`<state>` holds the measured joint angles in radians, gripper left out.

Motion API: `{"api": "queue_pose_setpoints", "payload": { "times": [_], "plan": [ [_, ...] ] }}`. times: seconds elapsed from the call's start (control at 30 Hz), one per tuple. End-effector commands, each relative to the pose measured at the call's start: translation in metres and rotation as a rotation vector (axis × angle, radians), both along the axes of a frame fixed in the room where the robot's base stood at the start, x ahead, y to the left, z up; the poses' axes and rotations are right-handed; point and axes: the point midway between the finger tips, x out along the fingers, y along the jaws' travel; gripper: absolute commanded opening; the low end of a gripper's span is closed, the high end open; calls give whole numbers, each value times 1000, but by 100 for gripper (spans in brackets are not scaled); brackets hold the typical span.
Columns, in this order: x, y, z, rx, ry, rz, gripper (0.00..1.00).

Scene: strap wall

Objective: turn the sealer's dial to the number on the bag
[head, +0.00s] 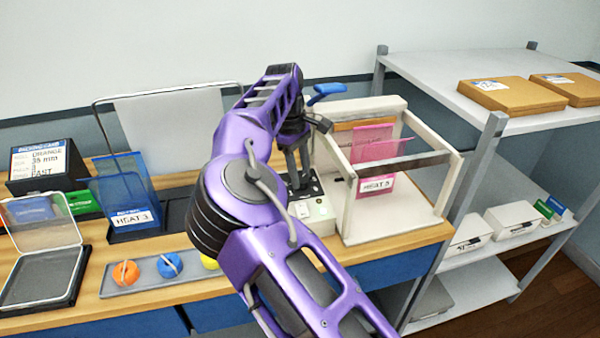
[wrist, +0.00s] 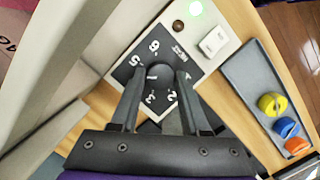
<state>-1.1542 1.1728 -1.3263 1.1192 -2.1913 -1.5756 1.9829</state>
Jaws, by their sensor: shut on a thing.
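The sealer's white control box (head: 322,226) stands on the bench, with a lit green lamp; the wrist view shows its black dial plate (wrist: 128,73) with white numbers, 2, 3, 5 and 6 among them. My gripper (wrist: 160,80) comes down over the plate, its fingers closed on the dark round dial (wrist: 159,72) between the numbers. The dial's pointer is not clear. A pink bag (head: 375,146) labelled apparently HEAT 5 stands in the pale frame. A blue bag (head: 122,190) at left reads apparently HEAT 3.
A grey tray (head: 140,283) holds orange, blue and yellow knobs in front. A black open-lidded case (head: 40,275) and a printed sign (head: 45,160) are at left. The pale frame (head: 400,228) stands close right of the dial. A shelf (head: 470,85) with boxes is further right.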

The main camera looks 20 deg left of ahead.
Motion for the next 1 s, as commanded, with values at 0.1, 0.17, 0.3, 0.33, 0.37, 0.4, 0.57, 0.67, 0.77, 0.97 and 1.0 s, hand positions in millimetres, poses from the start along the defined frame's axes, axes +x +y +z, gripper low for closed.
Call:
{"api": "queue_pose_setpoints", "payload": {
  "times": [0.1, 0.17, 0.3, 0.33, 0.37, 0.4, 0.57, 0.67, 0.77, 0.97, 1.0],
  "plan": [
    [0, 0, -2, 9, 9, -66, 0],
    [0, 0, -2, 13, 11, -93, 0],
    [0, 0, -2, 18, 15, -143, 0],
    [0, 0, -2, 19, 15, -150, 0],
    [0, 0, -2, 20, 16, -156, 0],
    [0, 0, -2, 21, 16, -164, 0],
    [0, 0, -2, 23, 18, -180, 0],
    [0, 0, -2, 23, 18, -182, 0],
    [0, 0, -2, 23, 17, -182, 0],
    [0, 0, -2, 23, 17, -181, 53],
    [0, 0, -2, 23, 17, -181, 60]
  ]
}}
